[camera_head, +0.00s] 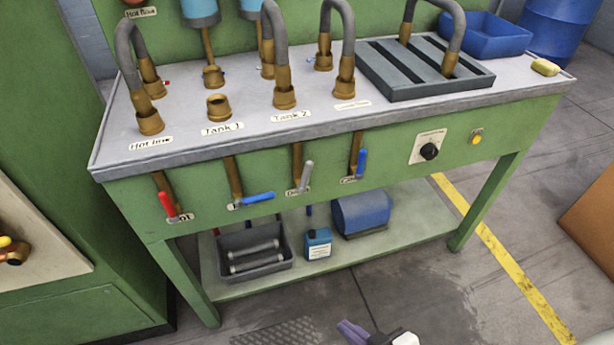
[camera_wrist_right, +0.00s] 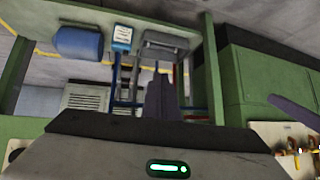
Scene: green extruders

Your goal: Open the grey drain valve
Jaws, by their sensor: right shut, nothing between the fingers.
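The grey drain valve lever (camera_head: 305,177) is on the green front of the bench, beside a small label on a brass pipe, in the head view. Its handle points up, tilted slightly right. My right gripper (camera_head: 352,333) is at the bottom edge of the head view, low and well apart from the valve. It is shut and empty; its purple-grey fingers (camera_wrist_right: 160,98) show in the right wrist view. My left gripper is outside the head view; a purple-grey tip at the right of the right wrist view may belong to it.
A red lever (camera_head: 167,204) and a blue lever (camera_head: 257,198) are left of the grey one; another blue lever (camera_head: 361,163) is right. A black knob (camera_head: 429,151) is farther right. The lower shelf holds a grey tray (camera_head: 287,263), a blue bottle (camera_head: 317,244) and a blue container (camera_head: 362,213).

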